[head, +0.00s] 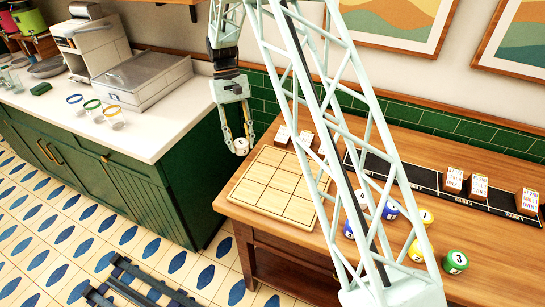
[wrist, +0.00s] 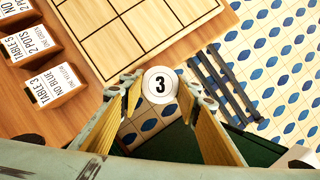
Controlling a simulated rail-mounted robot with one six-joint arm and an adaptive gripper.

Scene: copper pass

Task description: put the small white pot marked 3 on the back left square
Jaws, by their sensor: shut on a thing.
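My gripper (head: 240,140) is shut on the small white pot marked 3 (wrist: 161,86), whose lid faces the wrist camera. The pot (head: 241,147) hangs between the fingertips, near the left end of the wooden table and just left of the board's back left corner. The pale wooden board (head: 272,190) with dark grid lines lies on the table. Its visible squares are bare. My arm hides its right part in the head view. The wrist view shows part of the board (wrist: 150,45) beyond the pot.
Blue (head: 390,211), yellow (head: 417,250) and green (head: 455,262) pots stand right of the board. Card holders (head: 282,134) stand behind it; others stand on a black strip (head: 425,178). A green counter (head: 120,185) stands left, across a gap.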

